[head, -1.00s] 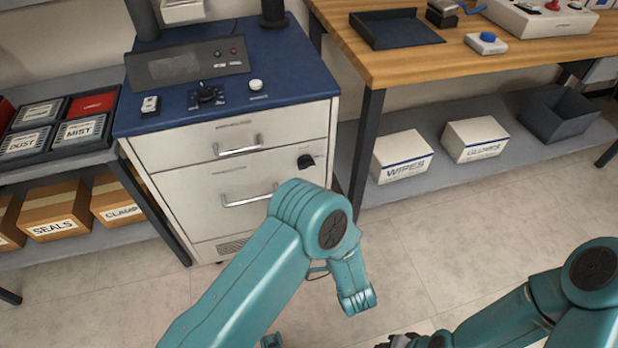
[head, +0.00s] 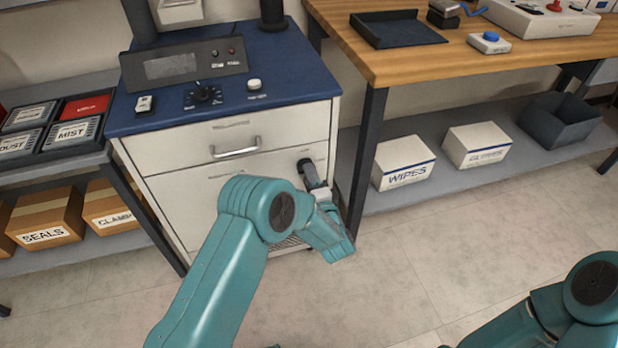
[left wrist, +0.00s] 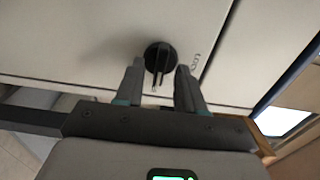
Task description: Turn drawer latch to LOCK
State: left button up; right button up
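The drawer latch (left wrist: 160,58) is a round black knob with a raised grip bar on the pale drawer front, seen in the left wrist view. Lettering beside it is too blurred to read fully. My left gripper (left wrist: 157,75) is open, with one finger on each side of the knob. Whether the fingers touch it I cannot tell. My right gripper is out of view; only my right arm shows at the lower right.
The cabinet's blue top (head: 225,100) carries a black dial and buttons. A wooden bench (head: 440,62) stands to the right, with WIPES (head: 402,163) and GLOVES boxes on its lower shelf. A shelf with bins (head: 75,135) is at the left. The floor in front is clear.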

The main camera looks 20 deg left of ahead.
pick_arm(q)
jog(key=shift+w+a, duration=0.3)
jog(key=shift+w, duration=0.1)
grip_shut()
jog(key=shift+n+b, duration=3.9)
jog(key=shift+n, duration=5.1)
jog(key=shift+r, duration=0.1)
